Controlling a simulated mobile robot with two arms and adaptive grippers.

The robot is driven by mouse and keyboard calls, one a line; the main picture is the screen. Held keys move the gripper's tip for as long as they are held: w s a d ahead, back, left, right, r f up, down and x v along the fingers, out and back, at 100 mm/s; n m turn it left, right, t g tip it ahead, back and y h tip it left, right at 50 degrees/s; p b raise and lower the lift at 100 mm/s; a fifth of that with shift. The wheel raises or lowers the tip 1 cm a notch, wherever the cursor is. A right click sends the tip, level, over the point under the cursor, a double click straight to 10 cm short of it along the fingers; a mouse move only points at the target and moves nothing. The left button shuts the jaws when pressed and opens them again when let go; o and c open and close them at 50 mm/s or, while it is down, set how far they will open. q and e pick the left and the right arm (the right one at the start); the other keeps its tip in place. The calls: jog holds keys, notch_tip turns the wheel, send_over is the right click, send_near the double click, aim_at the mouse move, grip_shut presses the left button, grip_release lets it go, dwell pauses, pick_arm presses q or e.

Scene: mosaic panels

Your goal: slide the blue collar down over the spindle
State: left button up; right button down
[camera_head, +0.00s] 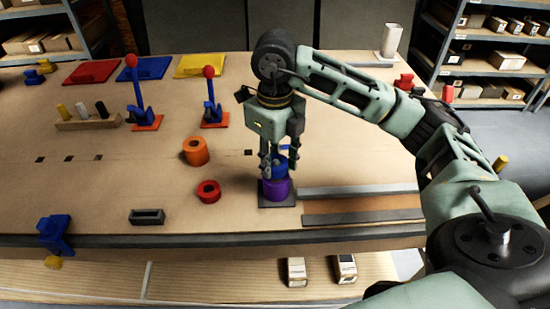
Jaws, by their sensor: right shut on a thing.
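The blue collar (281,169) is between the fingers of my right gripper (273,163), which points down and is shut on it. The blue collar sits directly above a purple collar (277,189), which rests on a dark square base plate (291,202). I cannot tell whether the blue collar touches the purple one. The spindle is hidden by the collars and the gripper. An orange collar (195,151) and a red collar (208,191) lie on the table to the left. My left gripper is not in view.
Two red-knobbed levers (134,92) stand behind on the left, near a peg block (88,120). Grey and brown strips (360,190) lie right of the base. A dark slotted block (147,216) and a blue clamp (55,232) are at the front left. The table's middle left is mostly clear.

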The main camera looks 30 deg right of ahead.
jog(key=shift+f+b, duration=0.9)
jog(key=shift+f, duration=0.2)
jog(key=c, duration=1.1)
grip_release()
jog(key=shift+r, duration=0.1)
notch_tip(320, 180, up, 12)
